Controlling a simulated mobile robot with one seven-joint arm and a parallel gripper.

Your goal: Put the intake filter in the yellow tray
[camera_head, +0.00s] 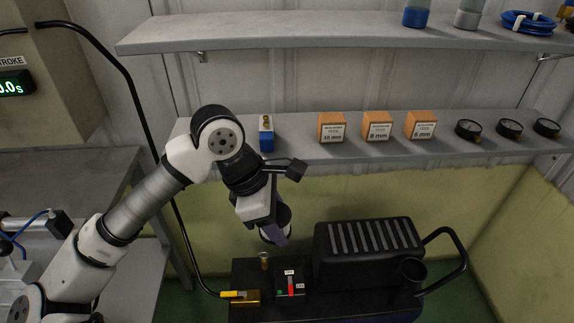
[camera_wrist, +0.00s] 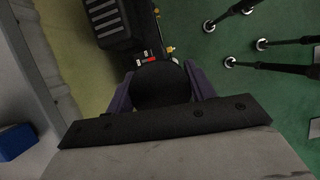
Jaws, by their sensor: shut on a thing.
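My gripper (camera_head: 276,232) is above the black machine in the head view, pointing down. Its purple fingers are shut on a dark, round thing with a pale rim, which I take for the intake filter (camera_head: 285,215). In the wrist view the filter (camera_wrist: 160,88) shows as a dark disc between the two fingers, clear of the machine as far as I can tell. The fingers hide part of it in the head view. I cannot make out a yellow tray in either view.
The black machine (camera_head: 367,248) has a ribbed top, a small panel with a red switch (camera_head: 290,284) and a handle on the right. Another shelf (camera_head: 330,29) is above.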

